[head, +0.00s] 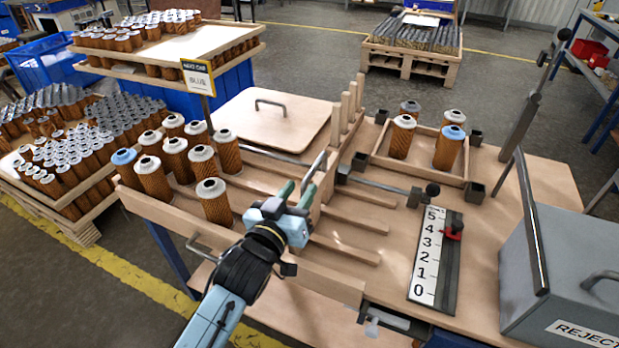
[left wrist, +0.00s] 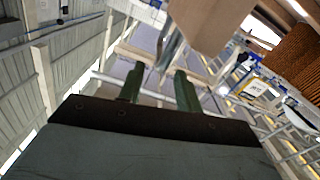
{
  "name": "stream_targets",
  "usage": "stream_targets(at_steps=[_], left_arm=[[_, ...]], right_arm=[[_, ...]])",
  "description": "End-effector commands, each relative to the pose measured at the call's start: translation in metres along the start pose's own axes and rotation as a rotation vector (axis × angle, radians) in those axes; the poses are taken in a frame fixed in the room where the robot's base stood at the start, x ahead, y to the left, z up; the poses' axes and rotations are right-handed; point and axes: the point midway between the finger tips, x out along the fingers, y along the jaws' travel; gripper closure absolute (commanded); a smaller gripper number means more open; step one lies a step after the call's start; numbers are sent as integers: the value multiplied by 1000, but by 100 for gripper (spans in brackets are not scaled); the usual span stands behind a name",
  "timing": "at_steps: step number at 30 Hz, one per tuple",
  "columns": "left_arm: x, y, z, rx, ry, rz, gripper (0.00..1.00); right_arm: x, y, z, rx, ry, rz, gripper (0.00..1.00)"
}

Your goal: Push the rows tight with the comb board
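The comb board (head: 326,186) stands upright across the wooden lanes, with upright posts (head: 345,107) at its far end and a metal bar handle (head: 314,172) on top. My left gripper (head: 296,193) is at this handle, its green fingers apart with the bar near or between their tips. In the left wrist view the fingers (left wrist: 158,85) are also apart and a metal bar (left wrist: 171,48) shows at their tips; contact is unclear. Several brown filter cartridges (head: 202,162) with pale tops stand at the left of the lanes, one blue-topped (head: 125,158). My right gripper is out of view.
A flat board with handle (head: 268,122) lies behind the lanes. A tray (head: 419,165) holds several cartridges at the right. A numbered scale (head: 427,255) with a red slider and a grey reject box (head: 567,270) stand nearer. The lane stretch between cartridges and comb board is empty.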

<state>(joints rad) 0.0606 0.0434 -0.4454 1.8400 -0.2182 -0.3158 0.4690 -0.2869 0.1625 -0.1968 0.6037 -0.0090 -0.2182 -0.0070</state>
Motion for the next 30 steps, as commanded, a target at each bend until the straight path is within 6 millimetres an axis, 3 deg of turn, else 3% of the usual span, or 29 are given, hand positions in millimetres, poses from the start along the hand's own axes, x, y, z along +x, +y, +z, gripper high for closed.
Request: stream_targets(at_steps=[6,9,22,30], left_arm=[[39,0,1,0,1,1,66],[49,0,1,0,0,1,66],[58,0,0,-1,-1,0,66],[58,0,0,-1,-1,0,100]], right_arm=[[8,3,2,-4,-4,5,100],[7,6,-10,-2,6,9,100],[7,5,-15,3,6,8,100],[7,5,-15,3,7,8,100]])
